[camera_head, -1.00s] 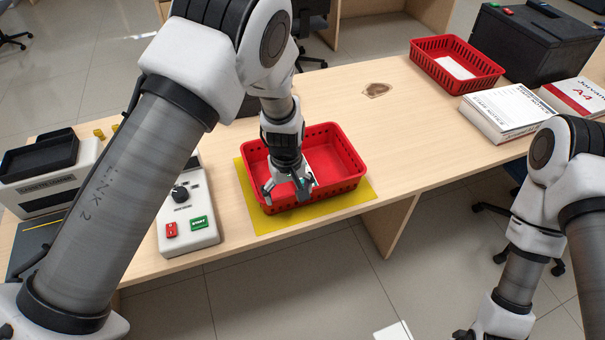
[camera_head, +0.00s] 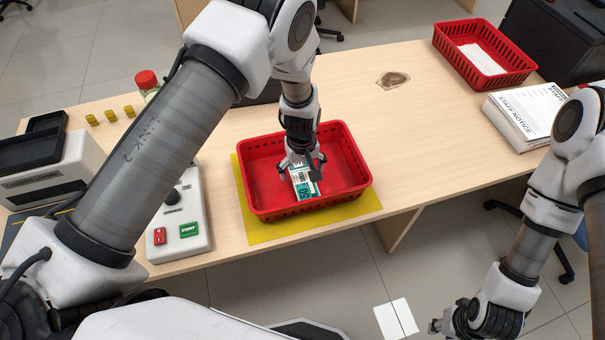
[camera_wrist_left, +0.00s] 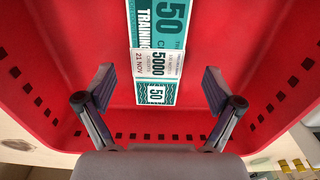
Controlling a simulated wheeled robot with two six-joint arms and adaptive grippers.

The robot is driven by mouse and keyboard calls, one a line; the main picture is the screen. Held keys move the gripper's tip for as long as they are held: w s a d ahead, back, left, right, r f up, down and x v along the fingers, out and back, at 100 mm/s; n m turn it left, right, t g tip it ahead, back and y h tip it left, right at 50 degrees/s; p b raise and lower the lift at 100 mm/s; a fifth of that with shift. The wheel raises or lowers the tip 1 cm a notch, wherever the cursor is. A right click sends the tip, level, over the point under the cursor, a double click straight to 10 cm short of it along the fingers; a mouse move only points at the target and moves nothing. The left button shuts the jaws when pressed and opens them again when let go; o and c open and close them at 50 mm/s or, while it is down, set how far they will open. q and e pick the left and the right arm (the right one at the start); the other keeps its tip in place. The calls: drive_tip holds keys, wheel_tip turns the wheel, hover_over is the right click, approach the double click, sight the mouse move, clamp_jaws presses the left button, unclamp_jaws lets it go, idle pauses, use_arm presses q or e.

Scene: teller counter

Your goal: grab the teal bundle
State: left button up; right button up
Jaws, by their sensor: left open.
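A teal and white bundle of notes (camera_head: 305,186) with a white band lies in the red basket (camera_head: 281,211) in the head view. The bundle (camera_wrist_left: 157,62) also shows in the left wrist view, its far end cut off by the top edge. My left gripper (camera_head: 301,170) is over the basket, at the bundle. In the left wrist view the left gripper (camera_wrist_left: 158,88) is open, with one finger on each side of the bundle and gaps between. My right gripper (camera_head: 440,326) is at the lower right, away from the basket; its fingers are too unclear to read.
The basket stands on a yellow mat (camera_head: 252,232). A control box (camera_head: 178,238) with red and green buttons is to its left. A second red basket (camera_head: 501,78) and a stack of papers (camera_head: 520,108) are at the right. The counter between is mostly clear.

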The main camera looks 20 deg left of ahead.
sight(303, 176)
use_arm(q)
drive_tip(key=f, duration=0.1)
drive_tip(key=w+f, duration=0.1)
drive_tip(key=f, duration=0.1)
drive_tip(key=shift+f, duration=0.1)
drive_tip(key=shift+s+r, duration=0.2)
drive_tip(key=c, duration=1.4)
use_arm(e)
drive_tip(key=shift+w+r, duration=0.15)
drive_tip(key=shift+w, duration=0.15)
use_arm(q)
drive_tip(key=shift+r, duration=0.1)
